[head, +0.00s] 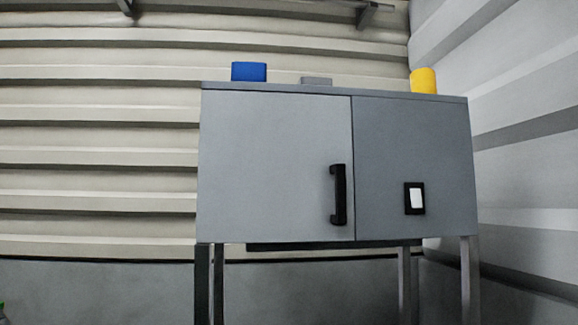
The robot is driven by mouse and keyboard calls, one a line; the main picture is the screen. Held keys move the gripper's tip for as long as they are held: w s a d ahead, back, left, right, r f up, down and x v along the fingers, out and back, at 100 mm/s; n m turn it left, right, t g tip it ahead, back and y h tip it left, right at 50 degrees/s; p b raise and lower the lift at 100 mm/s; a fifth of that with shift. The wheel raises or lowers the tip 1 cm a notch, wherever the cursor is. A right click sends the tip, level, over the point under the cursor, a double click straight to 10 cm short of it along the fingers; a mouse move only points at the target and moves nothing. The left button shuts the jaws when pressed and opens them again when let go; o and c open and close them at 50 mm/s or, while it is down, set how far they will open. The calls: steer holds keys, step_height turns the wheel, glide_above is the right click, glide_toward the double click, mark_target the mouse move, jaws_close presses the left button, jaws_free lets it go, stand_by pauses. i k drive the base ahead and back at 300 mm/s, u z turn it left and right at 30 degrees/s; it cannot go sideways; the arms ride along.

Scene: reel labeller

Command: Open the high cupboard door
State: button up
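A grey cupboard (413,130) stands high on thin legs, right of the middle in the head view. Its left front is a door (265,165) that sits flush with the right panel and looks shut. A black vertical bar handle (339,195) is on the door near its right edge, in the lower half. My gripper is not in the head view, and nothing touches the handle.
A black-framed white switch or label (415,198) is on the right panel. A blue block (249,71), a grey block (317,81) and a yellow cylinder (423,80) stand on top. Ribbed walls (90,150) are behind and at right. The door's front looks clear.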

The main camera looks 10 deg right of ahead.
mark_target(277, 167)
steer(key=z, duration=1.1)
steer(key=k, duration=0.4)
steer(key=z, duration=0.05)
